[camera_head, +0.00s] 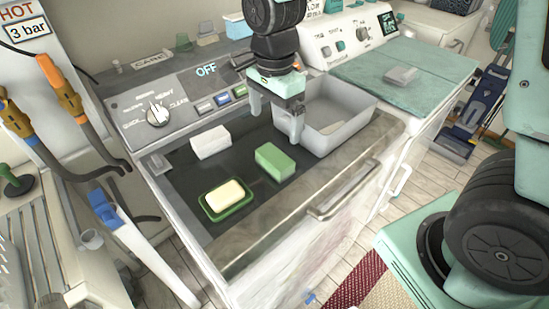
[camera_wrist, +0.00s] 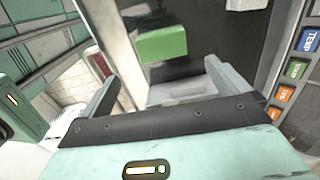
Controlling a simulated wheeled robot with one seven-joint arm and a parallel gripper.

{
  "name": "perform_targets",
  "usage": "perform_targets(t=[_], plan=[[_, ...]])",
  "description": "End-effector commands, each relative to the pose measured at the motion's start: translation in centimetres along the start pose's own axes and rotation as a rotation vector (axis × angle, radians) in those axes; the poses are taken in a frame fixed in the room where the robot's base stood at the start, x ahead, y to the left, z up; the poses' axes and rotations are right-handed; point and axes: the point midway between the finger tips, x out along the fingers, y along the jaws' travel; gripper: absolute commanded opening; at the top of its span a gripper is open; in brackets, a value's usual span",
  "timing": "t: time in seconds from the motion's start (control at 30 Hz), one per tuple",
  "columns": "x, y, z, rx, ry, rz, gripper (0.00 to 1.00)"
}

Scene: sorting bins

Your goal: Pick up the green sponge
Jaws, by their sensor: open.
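The green sponge (camera_head: 275,161) is a block lying on the dark top of the machine in the head view. My gripper (camera_head: 274,125) is open and empty, held above the top, behind and slightly right of the sponge in the head view. Its fingers (camera_wrist: 160,85) show apart in the wrist view, with nothing between them. The gripper does not touch the sponge.
A white block (camera_head: 210,142) lies left of the sponge. A green dish (camera_head: 214,211) with a cream soap bar (camera_head: 226,194) is in front left. A grey bin (camera_head: 362,120) stands close to the right of my gripper. A control panel (camera_head: 130,105) rises at the back.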

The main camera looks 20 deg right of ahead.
Motion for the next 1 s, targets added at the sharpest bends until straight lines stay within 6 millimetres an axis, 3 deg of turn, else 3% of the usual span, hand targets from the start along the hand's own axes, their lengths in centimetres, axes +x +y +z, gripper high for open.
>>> perform_targets(t=[0.3,0.57,1.0], plan=[[5.7,0.1,0.0,-0.002,0.0,0.004,1.0],[7.2,0.0,-0.1,-0.002,0.0,0.002,1.0],[11.7,-0.2,-0.3,-0.004,0.0,0.001,1.0]])
